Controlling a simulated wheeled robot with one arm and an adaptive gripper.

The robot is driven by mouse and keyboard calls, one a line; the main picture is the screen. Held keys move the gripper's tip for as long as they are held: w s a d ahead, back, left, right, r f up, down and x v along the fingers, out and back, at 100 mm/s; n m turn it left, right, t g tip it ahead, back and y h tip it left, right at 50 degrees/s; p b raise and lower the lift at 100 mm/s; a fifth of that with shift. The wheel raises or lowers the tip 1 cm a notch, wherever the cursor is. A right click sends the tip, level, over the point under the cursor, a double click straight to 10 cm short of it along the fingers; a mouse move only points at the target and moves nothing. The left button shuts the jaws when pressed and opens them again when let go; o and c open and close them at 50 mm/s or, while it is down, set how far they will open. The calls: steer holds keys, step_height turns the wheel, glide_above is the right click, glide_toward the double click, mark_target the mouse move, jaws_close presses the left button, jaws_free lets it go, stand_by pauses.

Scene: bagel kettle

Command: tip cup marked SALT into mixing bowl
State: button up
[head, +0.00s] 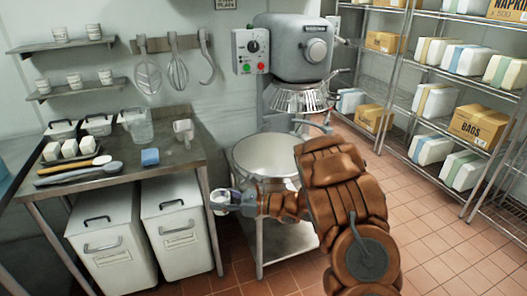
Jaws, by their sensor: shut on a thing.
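The large mixing bowl (268,150) stands under the mixer, open at the top. Its front right part is hidden behind my arm. My gripper (224,200) is at the left end of my arm, shut on a small white cup (218,207). The cup is to the left of the bowl and lower in the picture, outside its rim. I cannot read any marking on the cup, and its tilt is hard to tell at this size.
The mixer (297,48) hangs over the bowl with a wire guard. A steel table (178,158) at left holds a jug (138,128), a mug (184,130) and a blue sponge (150,157). White bins (178,228) stand below it. Wire shelving is at right.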

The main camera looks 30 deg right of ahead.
step_height(320, 180, down, 33)
steer(key=m+b, duration=0.1)
steer(key=b, duration=3.9)
steer(key=shift+w+d+r+h, duration=0.15)
steer(key=shift+w+h, duration=0.1)
steer(key=shift+h, duration=0.05)
